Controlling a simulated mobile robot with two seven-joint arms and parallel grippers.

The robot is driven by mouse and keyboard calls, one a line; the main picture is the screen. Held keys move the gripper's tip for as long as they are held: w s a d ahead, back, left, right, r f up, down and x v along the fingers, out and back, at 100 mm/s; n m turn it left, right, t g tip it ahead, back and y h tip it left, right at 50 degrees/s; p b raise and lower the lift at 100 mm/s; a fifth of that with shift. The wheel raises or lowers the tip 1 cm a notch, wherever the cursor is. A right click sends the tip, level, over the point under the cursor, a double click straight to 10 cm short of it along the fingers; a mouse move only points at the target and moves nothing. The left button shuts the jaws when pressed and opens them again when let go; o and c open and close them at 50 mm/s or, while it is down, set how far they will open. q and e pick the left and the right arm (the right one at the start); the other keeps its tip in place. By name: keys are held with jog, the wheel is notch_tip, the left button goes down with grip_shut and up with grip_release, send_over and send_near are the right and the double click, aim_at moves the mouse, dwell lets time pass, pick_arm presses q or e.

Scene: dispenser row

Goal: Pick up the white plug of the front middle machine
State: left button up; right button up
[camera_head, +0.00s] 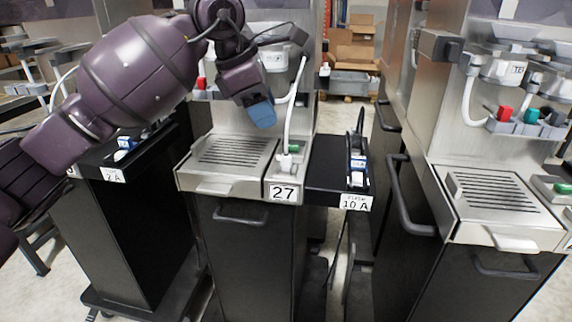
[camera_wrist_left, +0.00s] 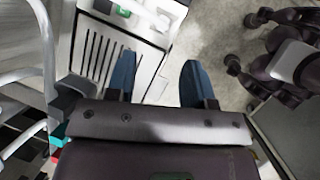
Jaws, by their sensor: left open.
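The front middle machine (camera_head: 228,165) has a slotted tray and a label reading 27. A red plug (camera_head: 201,83) shows on its rail at the left. My left gripper (camera_head: 262,116) hangs in front of this rail, blocking part of it. I cannot make out the white plug with certainty; it may be hidden behind my gripper. In the left wrist view my left gripper (camera_wrist_left: 158,82) has its two blue fingers wide apart and nothing between them. The slotted tray (camera_wrist_left: 100,52) lies below it. My right gripper is not in view.
A white hose (camera_head: 291,112) runs down the machine's right side. A black box (camera_head: 322,172) labelled 10 A sticks out at the right. Another machine (camera_head: 492,190) stands further right. Teal and red pieces (camera_wrist_left: 57,137) sit at the left in the wrist view.

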pick_arm(q)
jog(key=b, duration=0.1)
send_over(286, 155)
jog(key=a, duration=0.2)
jog(key=f, duration=0.5)
jog(key=shift+s, duration=0.3)
jog(key=shift+f, duration=0.2)
jog(key=shift+d+f+b, duration=0.15)
jog(key=shift+f+b, duration=0.2)
jog(key=shift+f, duration=0.05)
jog(key=b+x, duration=0.1)
jog(key=x, duration=0.2)
jog(key=shift+s+f, duration=0.1)
jog(key=shift+f, duration=0.3)
jog(key=shift+d+f, duration=0.15)
jog(key=shift+f, duration=0.05)
jog(key=shift+r, duration=0.25)
jog(key=c, duration=0.8)
grip_shut()
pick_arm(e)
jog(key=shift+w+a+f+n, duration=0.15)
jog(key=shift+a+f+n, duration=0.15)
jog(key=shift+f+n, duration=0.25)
